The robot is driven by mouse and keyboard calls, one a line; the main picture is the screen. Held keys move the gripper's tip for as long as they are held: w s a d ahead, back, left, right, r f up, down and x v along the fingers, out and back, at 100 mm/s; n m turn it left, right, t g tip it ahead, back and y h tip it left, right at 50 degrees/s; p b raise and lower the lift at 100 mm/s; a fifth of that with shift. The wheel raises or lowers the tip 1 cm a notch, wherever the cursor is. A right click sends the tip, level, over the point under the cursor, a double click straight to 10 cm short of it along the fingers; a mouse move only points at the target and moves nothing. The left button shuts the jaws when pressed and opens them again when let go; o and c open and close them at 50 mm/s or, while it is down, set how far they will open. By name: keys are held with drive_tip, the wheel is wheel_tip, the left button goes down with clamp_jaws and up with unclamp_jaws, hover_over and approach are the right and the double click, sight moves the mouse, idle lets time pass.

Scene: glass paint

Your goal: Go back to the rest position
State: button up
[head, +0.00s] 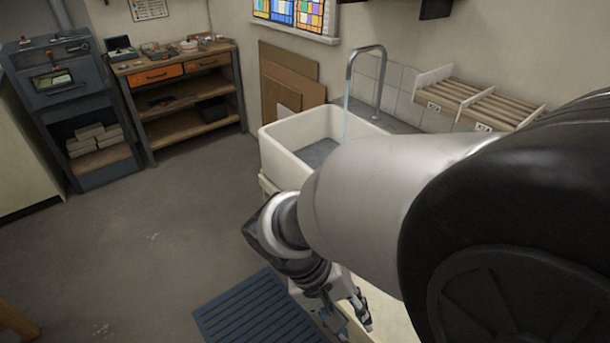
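My gripper (345,312) hangs low at the bottom of the head view, at the end of my arm. It is in front of the white sink, over the right edge of the blue slatted mat. Its fingers point down and look small and partly overlapped, so I cannot tell how far apart they are. No held object is clear to see. My arm covers much of the right half of the view and hides what lies behind it.
A white sink (285,150) stands beyond the gripper, with water running from a tall tap (350,62). A wooden rack (470,98) is at its right. A blue mat (245,310) lies on the floor. A workbench (190,112) and a blue-grey kiln (50,75) stand at the back left.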

drive_tip(key=s+d+r+t+y, duration=0.2)
drive_tip(key=d+r+t, duration=0.1)
drive_tip(key=r, duration=0.3)
drive_tip(key=s+d+r+m+t+y, duration=0.1)
drive_tip(key=s+d+r+t+y, duration=0.1)
drive_tip(key=r, duration=0.3)
drive_tip(key=shift+s+d+r+t+y, duration=0.4)
drive_tip(key=shift+s+d+y, duration=0.15)
drive_tip(key=shift+s+y, duration=0.25)
